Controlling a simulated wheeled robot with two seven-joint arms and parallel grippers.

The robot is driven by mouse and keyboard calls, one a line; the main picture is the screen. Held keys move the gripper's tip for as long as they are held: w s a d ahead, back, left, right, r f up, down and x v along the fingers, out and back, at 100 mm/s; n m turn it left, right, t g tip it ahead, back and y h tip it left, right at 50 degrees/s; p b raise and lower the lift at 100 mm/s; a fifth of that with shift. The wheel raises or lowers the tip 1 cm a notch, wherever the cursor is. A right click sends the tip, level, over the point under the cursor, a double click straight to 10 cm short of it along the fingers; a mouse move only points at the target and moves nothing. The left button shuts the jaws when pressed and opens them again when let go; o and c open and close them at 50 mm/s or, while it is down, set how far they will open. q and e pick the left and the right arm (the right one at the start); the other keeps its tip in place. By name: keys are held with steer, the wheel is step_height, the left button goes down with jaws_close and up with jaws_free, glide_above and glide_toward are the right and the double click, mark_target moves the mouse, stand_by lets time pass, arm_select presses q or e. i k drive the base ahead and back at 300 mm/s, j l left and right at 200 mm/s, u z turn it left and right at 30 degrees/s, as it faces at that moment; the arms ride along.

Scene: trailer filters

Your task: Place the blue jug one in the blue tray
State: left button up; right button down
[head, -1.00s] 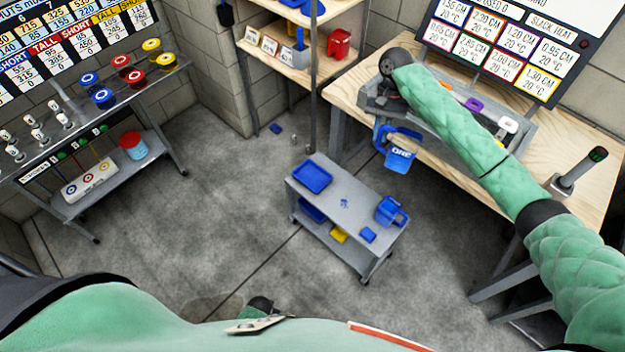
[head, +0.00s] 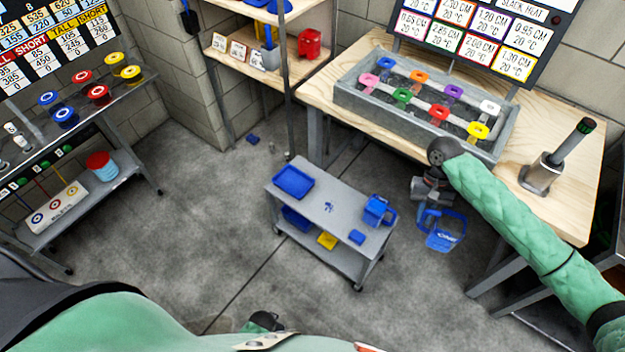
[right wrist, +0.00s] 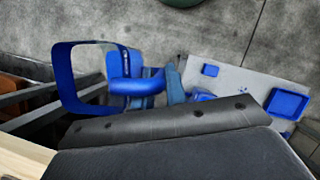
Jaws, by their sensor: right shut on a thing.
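My right gripper (head: 431,190) is shut on a blue jug (head: 443,238) with white lettering that I cannot read for sure. The jug hangs tilted in the air, right of the cart and in front of the workbench. In the right wrist view the jug (right wrist: 66,90) shows as blue frame-like and rounded parts; the fingertips' contact is hidden. The blue tray (head: 293,182) lies at the left end of the cart's top and looks empty. It also shows in the right wrist view (right wrist: 287,103). My left gripper's fingers are out of sight.
The grey cart (head: 330,222) also carries another blue jug (head: 379,210) and a small blue block (head: 357,237), both nearer the held jug than the tray. The workbench (head: 350,115) holds a grey bin (head: 400,112) with coloured handles. Open floor surrounds the cart.

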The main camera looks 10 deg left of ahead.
mark_target(298, 186)
steer(key=j+z, duration=0.25)
steer(key=j, duration=0.3)
steer(key=k+j+z, duration=0.1)
steer(key=j+z, duration=0.2)
steer(key=j, duration=0.3)
steer(key=k+j+z, duration=0.1)
steer(key=j+z, duration=0.15)
steer(key=j, duration=0.3)
steer(key=k+j, duration=0.1)
steer(key=j, duration=0.3)
steer(key=k+j, duration=0.1)
steer(key=j, duration=0.35)
steer(key=k+j, duration=0.1)
steer(key=j, duration=0.3)
steer(key=k+j, duration=0.1)
steer(key=j, duration=0.3)
steer(key=k+j+z, duration=0.1)
steer(key=j, duration=0.35)
steer(key=k+j, duration=0.1)
steer(key=j, duration=0.3)
